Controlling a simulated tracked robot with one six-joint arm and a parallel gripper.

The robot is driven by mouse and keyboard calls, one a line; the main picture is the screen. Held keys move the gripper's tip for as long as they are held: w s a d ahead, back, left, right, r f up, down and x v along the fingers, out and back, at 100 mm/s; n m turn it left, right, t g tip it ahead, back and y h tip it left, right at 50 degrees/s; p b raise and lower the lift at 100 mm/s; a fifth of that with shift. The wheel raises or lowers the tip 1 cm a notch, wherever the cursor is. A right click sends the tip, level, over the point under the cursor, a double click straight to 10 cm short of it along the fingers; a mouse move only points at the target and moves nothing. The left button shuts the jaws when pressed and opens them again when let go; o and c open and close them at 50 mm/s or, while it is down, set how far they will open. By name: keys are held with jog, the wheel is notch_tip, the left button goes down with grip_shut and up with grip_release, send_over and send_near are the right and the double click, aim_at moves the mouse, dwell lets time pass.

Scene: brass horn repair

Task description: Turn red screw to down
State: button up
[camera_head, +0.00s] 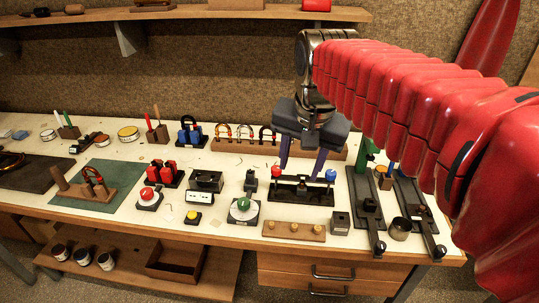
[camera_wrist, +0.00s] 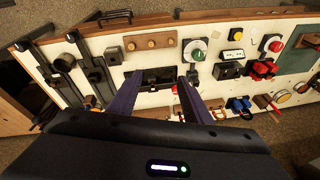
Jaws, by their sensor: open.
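A round red knob (camera_head: 147,193) sits on a white and black base at the left middle of the bench; in the wrist view it is at the upper right (camera_wrist: 275,45). A smaller red ball-topped piece (camera_head: 276,171) stands at the left end of a black fixture (camera_head: 300,190), with a blue-topped one (camera_head: 331,175) at the right end. I cannot tell which red part is the screw, nor its turned position. My gripper (camera_head: 300,169) is open and empty, pointing down above the black fixture; its two purple fingers straddle it in the wrist view (camera_wrist: 160,79).
A green knob (camera_head: 243,204) stands left of the fixture. A wooden block with several pegs (camera_head: 294,230) lies in front. Two black rail devices (camera_head: 367,205) stand at right. Red-handled clamps (camera_head: 165,172) and a horseshoe rack (camera_head: 230,147) crowd the left and back.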

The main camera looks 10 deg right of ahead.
jog(key=w+m+g, duration=0.2)
jog(key=w+m, duration=0.3)
jog(key=w, duration=0.6)
jog(key=m+g, duration=0.1)
jog(key=m, duration=0.4)
send_over(276, 168)
notch_tip(276, 168, down, 3)
jog(key=shift+w+r, duration=0.1)
notch_tip(276, 168, down, 14)
jog(key=shift+r, duration=0.1)
jog(key=shift+c, duration=0.6)
